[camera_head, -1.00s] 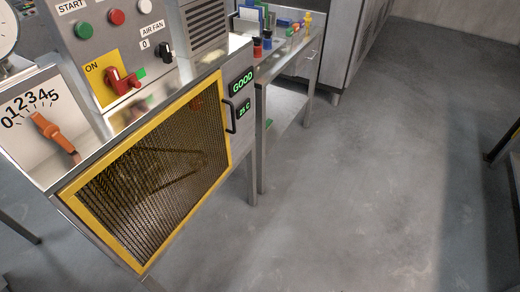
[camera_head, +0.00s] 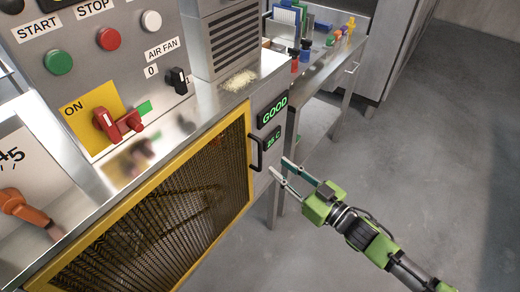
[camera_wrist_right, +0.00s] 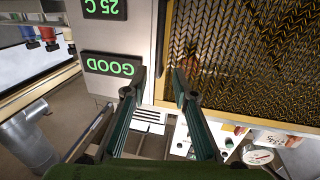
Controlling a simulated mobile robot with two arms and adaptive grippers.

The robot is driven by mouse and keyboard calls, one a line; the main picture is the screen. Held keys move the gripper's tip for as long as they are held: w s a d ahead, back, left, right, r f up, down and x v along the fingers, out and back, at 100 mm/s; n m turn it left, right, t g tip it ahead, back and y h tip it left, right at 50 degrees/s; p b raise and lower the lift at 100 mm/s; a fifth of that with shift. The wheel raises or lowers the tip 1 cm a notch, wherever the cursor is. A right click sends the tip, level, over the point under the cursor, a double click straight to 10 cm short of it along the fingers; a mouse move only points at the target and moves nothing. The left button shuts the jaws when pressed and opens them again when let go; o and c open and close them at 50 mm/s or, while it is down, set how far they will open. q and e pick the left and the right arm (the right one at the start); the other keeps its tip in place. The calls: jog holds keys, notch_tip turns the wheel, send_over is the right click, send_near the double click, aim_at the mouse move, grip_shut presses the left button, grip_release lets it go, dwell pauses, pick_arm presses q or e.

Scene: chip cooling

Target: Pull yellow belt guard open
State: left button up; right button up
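The yellow belt guard (camera_head: 218,118) is a yellow frame with dark mesh on the machine's front, and it looks closed. Its black handle (camera_head: 263,152) is at the right end of the frame. My right gripper (camera_head: 279,166) is open and empty, just right of and slightly below the handle, apart from it. In the right wrist view the two fingers (camera_wrist_right: 158,84) are spread, with the guard's mesh (camera_wrist_right: 240,50) to the right. A dark vertical bar (camera_wrist_right: 161,35) between and beyond the fingertips looks like the handle. My left gripper is not in view.
The GOOD display (camera_head: 272,111) sits just right of the guard. The control panel has a red switch (camera_head: 118,122) and several buttons. A steel side table (camera_head: 330,60) with small coloured items stands behind. The grey floor (camera_head: 440,150) at the right is open.

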aim_at(260, 151)
jog(key=p+x, duration=0.1)
jog(key=x, duration=0.8)
jog(key=shift+w+a, duration=0.1)
jog(key=shift+w, duration=0.2)
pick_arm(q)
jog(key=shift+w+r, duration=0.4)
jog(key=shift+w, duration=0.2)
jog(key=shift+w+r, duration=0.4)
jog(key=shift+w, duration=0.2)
pick_arm(e)
grip_shut()
